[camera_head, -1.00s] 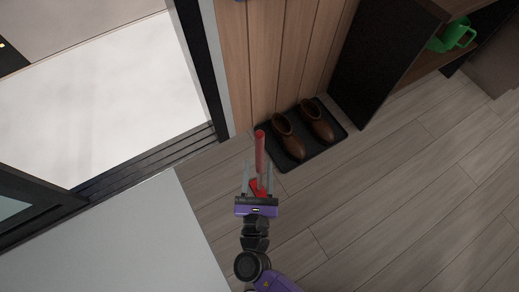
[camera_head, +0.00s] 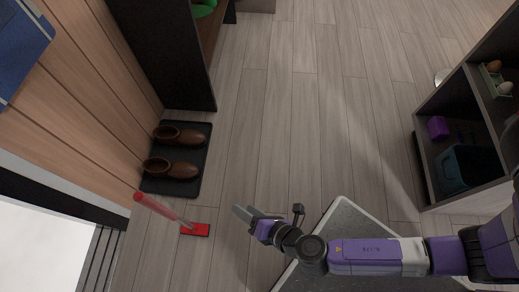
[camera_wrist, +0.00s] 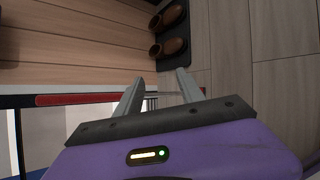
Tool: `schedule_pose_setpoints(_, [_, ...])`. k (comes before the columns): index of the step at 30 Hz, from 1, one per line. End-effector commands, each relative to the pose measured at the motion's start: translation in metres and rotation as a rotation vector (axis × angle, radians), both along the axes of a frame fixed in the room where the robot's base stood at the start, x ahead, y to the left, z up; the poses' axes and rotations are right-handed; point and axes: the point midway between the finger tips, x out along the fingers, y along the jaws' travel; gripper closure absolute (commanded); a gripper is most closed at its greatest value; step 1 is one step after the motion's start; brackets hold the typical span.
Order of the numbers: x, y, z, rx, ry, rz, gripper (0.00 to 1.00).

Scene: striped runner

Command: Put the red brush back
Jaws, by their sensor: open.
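The red brush (camera_head: 160,208) appears to stand upright on the floor, with its flat red head (camera_head: 197,230) down and its long handle rising. It stands just in front of the black shoe mat. My gripper (camera_head: 242,213) is open and empty, a short way to the right of the brush and apart from it. In the wrist view the red handle (camera_wrist: 75,98) lies to the left of my open fingers (camera_wrist: 158,92), outside the gap between them. The brush head is not clear in that view.
Brown boots (camera_head: 172,170) stand on the black mat (camera_head: 204,150) by the wooden wall. A dark cabinet is above it. An open shelf (camera_head: 425,170) with a purple item (camera_head: 438,127) and a teal bin (camera_head: 465,168) stands at right. The middle floor is clear.

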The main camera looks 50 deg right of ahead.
Motion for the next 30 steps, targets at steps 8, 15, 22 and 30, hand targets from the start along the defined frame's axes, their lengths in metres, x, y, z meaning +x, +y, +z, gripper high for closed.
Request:
schedule_pose_setpoints(8, [-0.092, -0.029, 0.085, 0.940, 0.096, -0.465, 0.54])
schedule_pose_setpoints(15, [-0.116, -0.047, 0.212, 1.655, -0.056, -0.774, 0.54])
schedule_pose_setpoints(22, [-0.119, -0.063, 0.267, 1.938, -0.168, -0.861, 0.54])
schedule_pose_setpoints(30, [-0.119, -0.063, 0.270, 1.952, -0.171, -0.862, 0.54])
